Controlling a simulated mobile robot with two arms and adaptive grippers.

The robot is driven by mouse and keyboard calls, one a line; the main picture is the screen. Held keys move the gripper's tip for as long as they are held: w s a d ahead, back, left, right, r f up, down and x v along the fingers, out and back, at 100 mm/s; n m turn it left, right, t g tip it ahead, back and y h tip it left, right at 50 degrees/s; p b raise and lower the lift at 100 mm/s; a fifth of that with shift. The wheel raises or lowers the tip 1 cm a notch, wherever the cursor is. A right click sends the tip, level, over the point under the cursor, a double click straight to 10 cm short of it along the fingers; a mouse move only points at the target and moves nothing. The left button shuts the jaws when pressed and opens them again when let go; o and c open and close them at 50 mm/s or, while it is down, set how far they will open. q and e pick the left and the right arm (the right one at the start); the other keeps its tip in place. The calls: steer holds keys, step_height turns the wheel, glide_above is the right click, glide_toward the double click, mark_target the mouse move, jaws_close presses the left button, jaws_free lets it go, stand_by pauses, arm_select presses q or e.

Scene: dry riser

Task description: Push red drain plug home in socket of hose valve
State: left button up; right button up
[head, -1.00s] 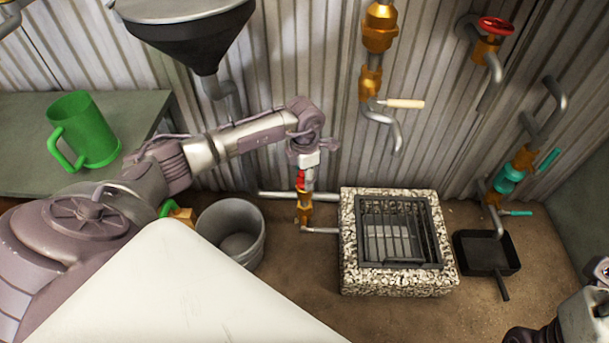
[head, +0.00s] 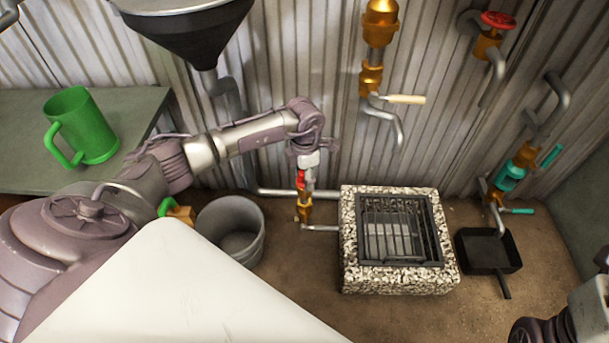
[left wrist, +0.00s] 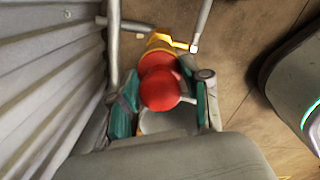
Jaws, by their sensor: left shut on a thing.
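The red drain plug (head: 301,180) sits between the fingers of my left gripper (head: 305,172), right above the brass hose valve (head: 304,208) low by the wall. In the left wrist view the plug (left wrist: 160,91) shows a round red head with more red behind it, and the teal-padded fingers are shut on it from both sides. The brass valve body (left wrist: 160,42) shows just beyond the plug, in line with it. The socket's mouth is hidden, so I cannot tell how deep the plug sits.
A speckled stone basin with a dark grate (head: 347,245) stands right of the valve. A grey bucket (head: 257,235) stands to its left. A black funnel (head: 190,35) hangs above my arm. A black pan (head: 480,240) lies at the right.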

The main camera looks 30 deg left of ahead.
arm_select(q)
steer(key=o, duration=1)
steer(key=shift+f, duration=0.1)
step_height(320, 180, up, 12)
steer(key=shift+r, duration=0.1)
